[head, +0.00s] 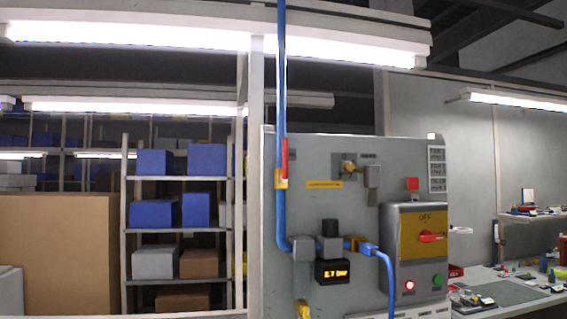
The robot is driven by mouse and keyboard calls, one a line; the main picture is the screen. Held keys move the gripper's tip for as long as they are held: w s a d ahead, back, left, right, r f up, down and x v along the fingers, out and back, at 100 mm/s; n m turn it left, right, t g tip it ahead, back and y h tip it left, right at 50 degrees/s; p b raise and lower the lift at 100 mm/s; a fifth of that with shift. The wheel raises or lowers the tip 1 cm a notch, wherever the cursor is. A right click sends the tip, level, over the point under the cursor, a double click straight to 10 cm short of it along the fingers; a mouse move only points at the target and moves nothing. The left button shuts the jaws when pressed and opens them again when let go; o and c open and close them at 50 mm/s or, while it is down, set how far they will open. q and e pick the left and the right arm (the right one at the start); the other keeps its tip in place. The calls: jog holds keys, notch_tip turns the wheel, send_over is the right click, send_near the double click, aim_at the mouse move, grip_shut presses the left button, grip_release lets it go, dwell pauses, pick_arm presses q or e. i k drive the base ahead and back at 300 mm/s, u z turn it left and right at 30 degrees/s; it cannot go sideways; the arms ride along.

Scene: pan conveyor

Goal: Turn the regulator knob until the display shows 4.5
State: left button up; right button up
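The regulator knob (330,227) is a black cylinder on top of a grey regulator body (329,247) on the grey panel, right of the picture's middle. Just below it, the black display (332,272) shows orange digits that look like 2.7 bar. A blue hose (281,130) comes down from above to the regulator's left side. Another blue hose (388,280) leaves on its right and bends down. Neither of my grippers is in view, and nothing touches the knob.
A grey box with a yellow plate and red switch (430,237) marked OFF stands right of the regulator. A red lever (284,160) sits on the hose. A workbench (500,295) with small items is at right, and shelves with blue bins (205,160) are at left.

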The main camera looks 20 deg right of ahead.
aim_at(331, 227)
jog(key=z, duration=0.1)
jog(key=k, duration=0.5)
jog(key=z, duration=0.55)
jog(key=i, duration=0.6)
jog(key=z, duration=0.15)
